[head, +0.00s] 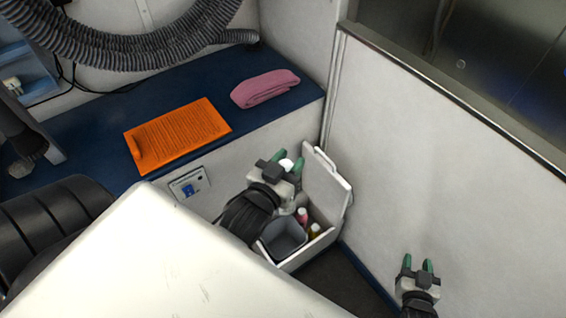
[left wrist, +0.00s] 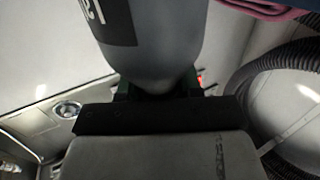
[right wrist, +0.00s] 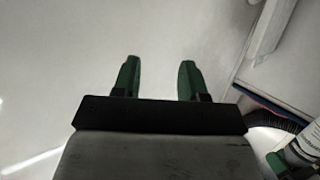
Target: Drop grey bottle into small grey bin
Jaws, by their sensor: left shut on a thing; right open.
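The grey bottle (left wrist: 155,45) fills the top of the left wrist view, with a dark label and white lettering. My left gripper (head: 286,163) is shut on it, over the open white box in the head view. There the gripper hides most of the bottle; a pale top (head: 286,165) shows between its green fingers. The small grey bin (head: 283,239) is a square, open bin at the left of the white box, just below my left gripper in the picture. It looks empty. My right gripper (head: 418,265) is open and empty at the lower right.
The white box (head: 318,245) has its lid (head: 326,188) raised and holds a pink-red bottle (head: 302,214) and a yellow one (head: 314,230). A white surface (head: 150,255) fills the foreground.

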